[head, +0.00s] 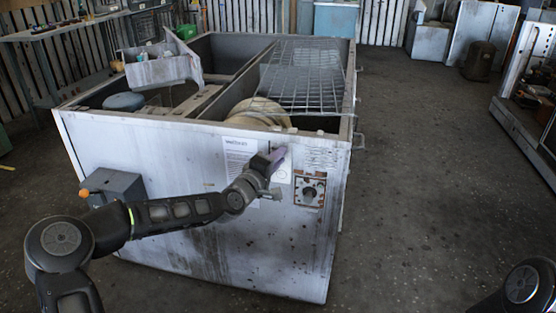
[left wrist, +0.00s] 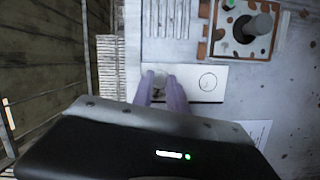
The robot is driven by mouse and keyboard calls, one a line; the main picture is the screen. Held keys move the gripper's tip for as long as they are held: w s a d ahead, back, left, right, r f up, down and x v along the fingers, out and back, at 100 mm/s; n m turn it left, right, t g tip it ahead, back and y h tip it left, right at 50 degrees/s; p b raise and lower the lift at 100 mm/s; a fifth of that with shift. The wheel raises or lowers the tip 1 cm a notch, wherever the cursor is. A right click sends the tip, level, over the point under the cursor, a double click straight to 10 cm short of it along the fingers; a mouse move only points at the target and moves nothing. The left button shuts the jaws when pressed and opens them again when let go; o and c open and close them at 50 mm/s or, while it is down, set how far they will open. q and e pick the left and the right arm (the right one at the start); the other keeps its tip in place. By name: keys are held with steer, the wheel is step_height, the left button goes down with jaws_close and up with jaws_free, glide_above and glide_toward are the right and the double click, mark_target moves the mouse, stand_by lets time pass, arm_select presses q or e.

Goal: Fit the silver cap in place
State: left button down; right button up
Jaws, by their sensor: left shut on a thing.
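My left gripper (head: 277,157) has purple fingers and is up against the front panel of the housing (head: 210,245). In the left wrist view its fingers (left wrist: 162,88) are shut on a small greyish thing, seemingly the silver cap (left wrist: 160,79), mostly hidden between the fingertips. They are over the left part of a white plate (left wrist: 184,94) that has a round ring mark (left wrist: 208,82) on its right part. I cannot tell whether the cap touches the plate. My right gripper is out of view; only part of the right arm shows at the lower right.
A control knob on a rusty plate (head: 309,189) is right of the gripper; it also shows in the left wrist view (left wrist: 246,27). A grey box with an orange knob (head: 113,187) juts from the panel's left.

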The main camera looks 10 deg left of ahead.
arm_select(q)
steer(key=shift+a, duration=0.1)
steer(key=c, duration=0.7)
jaws_free()
steer(key=shift+w+f, duration=0.1)
steer(key=shift+c, duration=0.2)
steer(key=s, duration=0.8)
stand_by(0.4)
